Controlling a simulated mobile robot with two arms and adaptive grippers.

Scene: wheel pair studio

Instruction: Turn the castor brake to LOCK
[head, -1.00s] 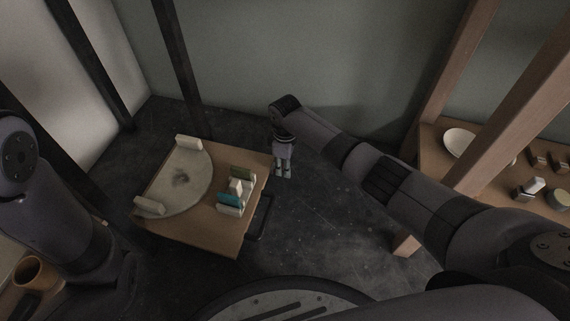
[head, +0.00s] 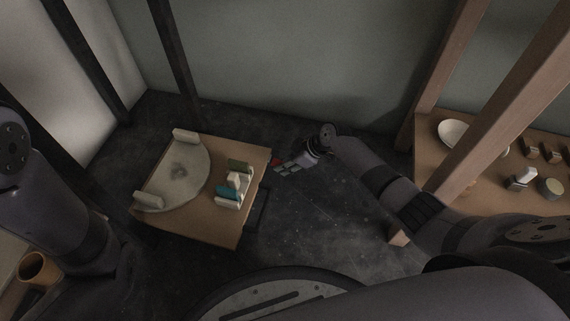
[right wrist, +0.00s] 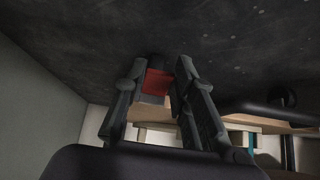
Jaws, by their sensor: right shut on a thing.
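The castor brake shows as a small red piece (head: 275,162) at the right edge of the low wooden trolley (head: 205,230). In the right wrist view the red brake (right wrist: 155,82) sits between my fingers, beside a dark part. My right gripper (head: 281,169) is shut on it, reaching in from the right with its fingers pointing left. The fingers (right wrist: 155,90) hide part of the brake, and I cannot read a LOCK mark. My left arm shows at the left, but its gripper does not.
A wooden shelf with a white bowl (head: 452,132) stands at the right, behind wooden posts (head: 500,110). The dark floor around the trolley's right side is mostly clear.

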